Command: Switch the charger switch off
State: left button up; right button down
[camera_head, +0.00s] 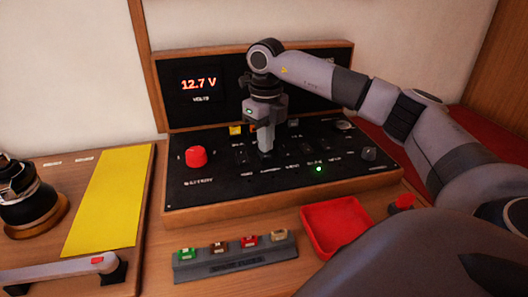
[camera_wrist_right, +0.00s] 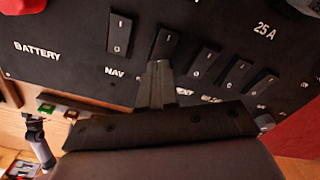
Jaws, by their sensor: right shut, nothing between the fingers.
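The black switch panel (camera_head: 215,200) lies in a wooden frame. My right gripper (camera_head: 265,152) is shut and empty, pointing down over the middle of the panel. In the right wrist view its closed fingertips (camera_wrist_right: 157,66) are at the lower end of a black rocker switch (camera_wrist_right: 166,44); whether they touch it I cannot tell. Other rockers stand in the row, one to its left (camera_wrist_right: 119,33) and several to its right (camera_wrist_right: 203,63). No charger label is readable, so I cannot tell which switch is the charger's. A green lamp (camera_head: 319,169) glows on the panel. My left gripper is not in view.
A red knob (camera_head: 196,156) stands on the panel's left; a display (camera_head: 198,84) behind reads 12.7 V. In front are a fuse holder (camera_head: 235,263) with several coloured fuses and a red tray (camera_head: 336,226). A yellow sheet (camera_head: 108,200) and a pale handle (camera_head: 60,270) lie left.

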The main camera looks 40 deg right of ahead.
aim_at(266, 156)
jog(key=shift+f+b, duration=0.55)
jog(key=shift+f, duration=0.55)
dwell(0.5)
notch_tip(266, 156, up, 7)
jog(key=p, duration=0.6)
jog(key=shift+r+p, duration=0.1)
jog(key=shift+p, duration=0.2)
dwell(0.5)
